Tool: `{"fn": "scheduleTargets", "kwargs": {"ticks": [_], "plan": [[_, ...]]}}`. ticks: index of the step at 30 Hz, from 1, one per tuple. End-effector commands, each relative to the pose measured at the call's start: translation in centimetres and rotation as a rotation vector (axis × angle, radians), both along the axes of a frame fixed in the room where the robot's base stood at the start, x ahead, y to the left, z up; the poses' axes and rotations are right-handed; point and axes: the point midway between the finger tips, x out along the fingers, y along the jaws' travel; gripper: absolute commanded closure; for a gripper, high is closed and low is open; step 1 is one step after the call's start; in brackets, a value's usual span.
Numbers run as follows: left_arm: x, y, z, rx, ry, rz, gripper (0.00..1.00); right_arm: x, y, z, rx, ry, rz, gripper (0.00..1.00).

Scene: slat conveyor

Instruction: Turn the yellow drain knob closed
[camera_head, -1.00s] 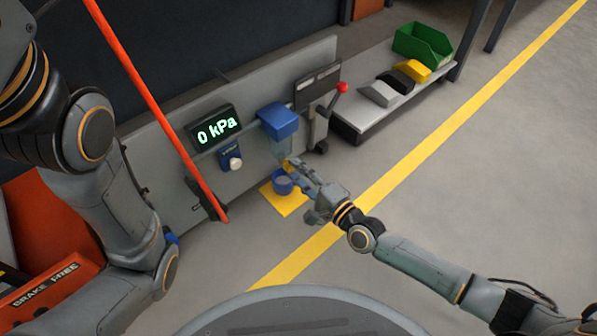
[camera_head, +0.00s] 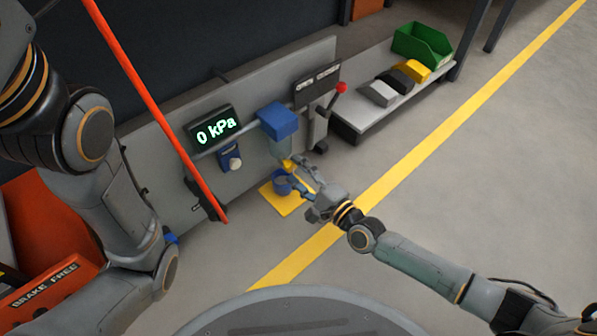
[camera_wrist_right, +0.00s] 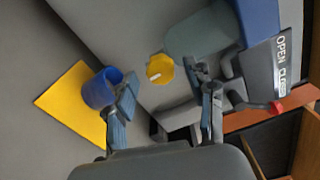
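The yellow drain knob (camera_head: 287,164) sits below the blue-capped clear bowl (camera_head: 278,120) on the grey panel. In the right wrist view the knob (camera_wrist_right: 160,68) is round with a pale bar across its face. My right gripper (camera_head: 300,176) is open beside the knob. Its fingers (camera_wrist_right: 165,102) are spread, and the knob shows in the gap beyond their tips, apparently untouched. The left finger overlaps the edge of the blue cup (camera_wrist_right: 100,89) in that view. My left arm shows at the left of the head view, but I cannot make out its gripper.
The blue cup (camera_head: 282,186) stands on a yellow mat (camera_head: 290,205) under the knob. A red-tipped lever (camera_head: 341,88) is up to the right. The gauge (camera_head: 214,127) reads 0 kPa. An orange rod (camera_head: 150,95) crosses the left.

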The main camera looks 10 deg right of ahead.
Motion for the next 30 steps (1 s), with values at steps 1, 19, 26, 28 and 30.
{"fn": "scheduleTargets", "kwargs": {"ticks": [1,19,26,28,30], "plan": [[0.0,0.0,0.0,0.0,0.0,0.0,0.46,0.0,0.0,0.0,-0.001,-0.001,0.0,0.46],[0.0,0.0,0.0,-0.001,0.0,0.0,0.46,-7.2,-5.3,-0.1,-0.004,0.002,0.0,0.46],[0.0,0.0,0.0,0.0,0.0,0.0,0.46,-9.4,-6.9,0.0,-0.002,0.001,0.0,0.46],[0.0,0.0,0.0,0.0,0.0,0.0,0.46,-9.7,-7.0,0.0,-0.001,0.001,-0.001,0.46],[0.0,0.0,0.0,0.0,0.0,0.0,0.46,-9.7,-7.1,0.0,0.001,0.001,0.0,0.46]]}}
